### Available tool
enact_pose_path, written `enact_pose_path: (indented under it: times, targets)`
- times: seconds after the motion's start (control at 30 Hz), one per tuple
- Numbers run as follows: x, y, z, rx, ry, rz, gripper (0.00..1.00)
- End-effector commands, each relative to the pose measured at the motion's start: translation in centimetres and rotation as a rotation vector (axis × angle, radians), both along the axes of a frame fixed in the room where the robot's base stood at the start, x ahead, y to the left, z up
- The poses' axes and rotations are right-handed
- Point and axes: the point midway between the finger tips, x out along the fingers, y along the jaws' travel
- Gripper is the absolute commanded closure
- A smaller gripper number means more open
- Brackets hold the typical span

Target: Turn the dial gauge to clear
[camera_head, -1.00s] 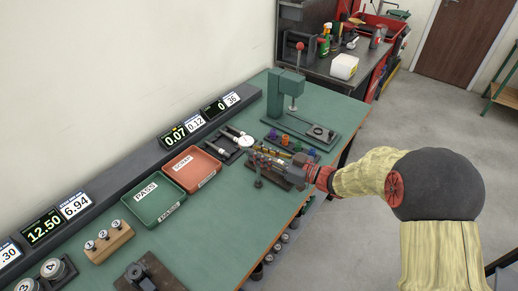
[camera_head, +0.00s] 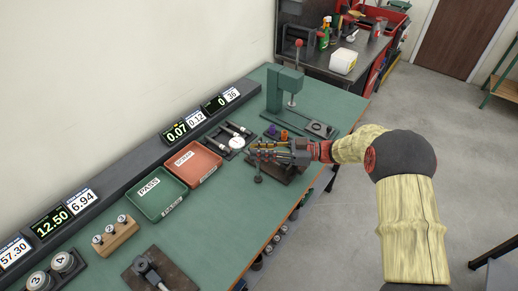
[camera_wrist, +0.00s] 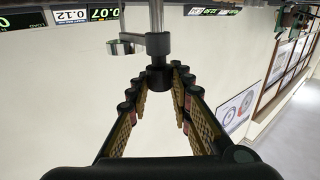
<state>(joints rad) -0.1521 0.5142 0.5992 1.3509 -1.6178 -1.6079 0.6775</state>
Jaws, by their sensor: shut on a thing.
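A round white dial (camera_head: 236,142), which looks like the dial gauge, shows just left of my gripper in the head view. My gripper (camera_head: 254,152) reaches in from the right over the bench. In the wrist view, my gripper's fingers (camera_wrist: 158,82) close on a black knob (camera_wrist: 157,80) below a black clamp on an upright metal post (camera_wrist: 156,16). A short side arm with a silver piece (camera_wrist: 126,46) points left from the clamp. The dial's face does not show in the wrist view. Its reading is too small to make out.
A dark fixture (camera_head: 284,172) lies beneath my gripper. The green press (camera_head: 279,92) stands behind, with small purple and orange parts (camera_head: 284,135) before it. A red scrap tray (camera_head: 207,175) and a green pass tray (camera_head: 146,208) lie left.

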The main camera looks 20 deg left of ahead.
Motion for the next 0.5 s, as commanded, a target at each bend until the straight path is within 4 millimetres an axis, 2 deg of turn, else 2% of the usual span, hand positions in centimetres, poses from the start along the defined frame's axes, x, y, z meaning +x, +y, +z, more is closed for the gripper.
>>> enact_pose_path:
  times: [0.23,0.27,0.5]
  targets:
    - [0.13,0.07,0.35,0.004,-0.005,-0.002,1.00]
    - [0.13,0.08,0.35,0.004,-0.005,-0.002,0.78]
    - [0.07,0.06,0.21,0.003,-0.003,-0.001,0.64]
